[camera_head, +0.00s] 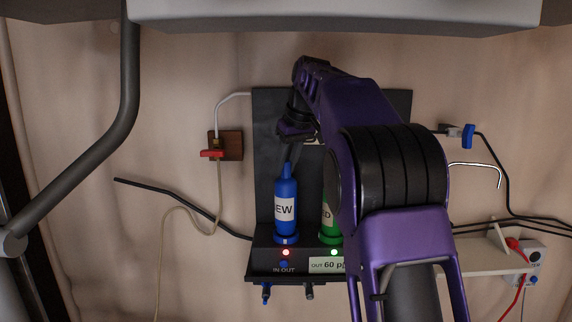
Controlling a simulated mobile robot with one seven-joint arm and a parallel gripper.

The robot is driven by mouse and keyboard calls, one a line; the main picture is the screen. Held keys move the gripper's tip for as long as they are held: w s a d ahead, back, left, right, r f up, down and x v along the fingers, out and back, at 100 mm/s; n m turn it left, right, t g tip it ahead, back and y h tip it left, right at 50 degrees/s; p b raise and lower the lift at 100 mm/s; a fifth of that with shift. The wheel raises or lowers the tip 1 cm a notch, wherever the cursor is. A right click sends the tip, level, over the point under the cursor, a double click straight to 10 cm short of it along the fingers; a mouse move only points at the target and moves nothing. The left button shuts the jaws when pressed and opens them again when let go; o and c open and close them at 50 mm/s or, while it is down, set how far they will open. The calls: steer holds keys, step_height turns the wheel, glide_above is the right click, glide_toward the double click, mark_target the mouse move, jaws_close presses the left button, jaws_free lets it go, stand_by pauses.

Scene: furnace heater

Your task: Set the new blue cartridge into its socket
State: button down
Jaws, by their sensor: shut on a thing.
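The new blue cartridge (286,190) stands upright over the blue socket ring (287,240) on the left of the dark panel's shelf. Its white label shows "EW", with the rest turned out of view. Its lower end meets the ring; I cannot tell how deep it sits. My gripper (289,158) comes down from above and is shut on the narrow top of the blue cartridge. The fingertips are small and dark here. A red light (286,252) glows below the blue socket.
A green cartridge (326,207) stands just right, partly hidden by my arm, above a green light (334,252) and an "OUT 60" label (325,265). A red-handled valve (212,153) is at left, a blue-handled valve (468,136) at right. A grey pipe (125,90) crosses the left side.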

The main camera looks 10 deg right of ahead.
steer(key=shift+f+b, duration=0.45)
steer(key=shift+f, duration=0.25)
steer(key=c, duration=0.6)
jaws_free()
steer(key=shift+o, duration=0.2)
steer(key=shift+f, duration=0.1)
steer(key=p+v, duration=0.2)
steer(key=v, duration=0.5)
steer(key=shift+s+r, duration=0.15)
steer(key=shift+r, duration=0.2)
